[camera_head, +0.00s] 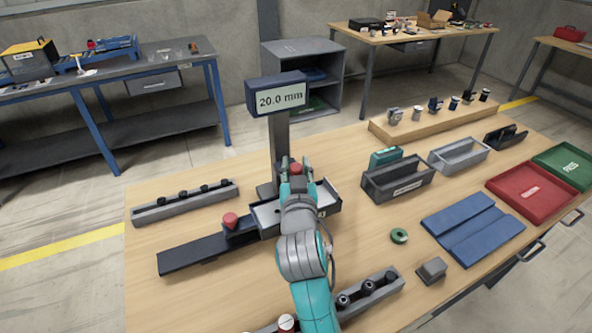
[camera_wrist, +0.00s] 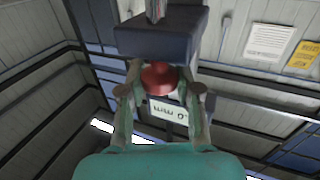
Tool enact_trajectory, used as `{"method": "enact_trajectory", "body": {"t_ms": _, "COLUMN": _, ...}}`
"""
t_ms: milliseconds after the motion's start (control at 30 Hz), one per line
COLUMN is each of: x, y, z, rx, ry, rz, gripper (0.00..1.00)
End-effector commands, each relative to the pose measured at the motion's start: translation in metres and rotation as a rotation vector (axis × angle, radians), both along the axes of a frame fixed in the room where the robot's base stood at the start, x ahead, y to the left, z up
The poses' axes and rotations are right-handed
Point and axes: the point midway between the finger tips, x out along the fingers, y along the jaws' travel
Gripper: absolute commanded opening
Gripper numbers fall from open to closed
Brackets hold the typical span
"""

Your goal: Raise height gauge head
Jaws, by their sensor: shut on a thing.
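The height gauge has a dark column (camera_head: 279,140) topped by a display (camera_head: 277,93) that reads 20.0 mm. My gripper (camera_head: 296,167) is at the column, shut on a red knob (camera_wrist: 158,78) of the gauge head. In the wrist view the fingers stand on either side of the knob, and the dark gauge head (camera_wrist: 160,40) is beyond it. The display also shows in the wrist view (camera_wrist: 168,112), upside down and partly covered. A pale plate (camera_head: 266,214) lies below, partly hidden by my arm.
A second red knob (camera_head: 230,219) stands by a dark rail (camera_head: 190,254) at left. Grey peg racks (camera_head: 160,213) lie at the table's left and front. At right are grey bins (camera_head: 378,190), a blue mat (camera_head: 450,237) and a red tray (camera_head: 510,207).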

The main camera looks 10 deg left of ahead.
Motion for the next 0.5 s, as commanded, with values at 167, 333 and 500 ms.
{"method": "enact_trajectory", "body": {"t_ms": 167, "x": 0.0, "y": 0.0, "z": 0.033, "rx": 0.005, "ry": -0.011, "rz": 0.001, "gripper": 0.0}}
{"method": "enact_trajectory", "body": {"t_ms": 333, "x": 0.0, "y": 0.0, "z": 0.036, "rx": 0.004, "ry": -0.011, "rz": 0.001, "gripper": 0.0}}
{"method": "enact_trajectory", "body": {"t_ms": 500, "x": 0.0, "y": 0.0, "z": 0.037, "rx": 0.005, "ry": -0.014, "rz": 0.001, "gripper": 0.48}}
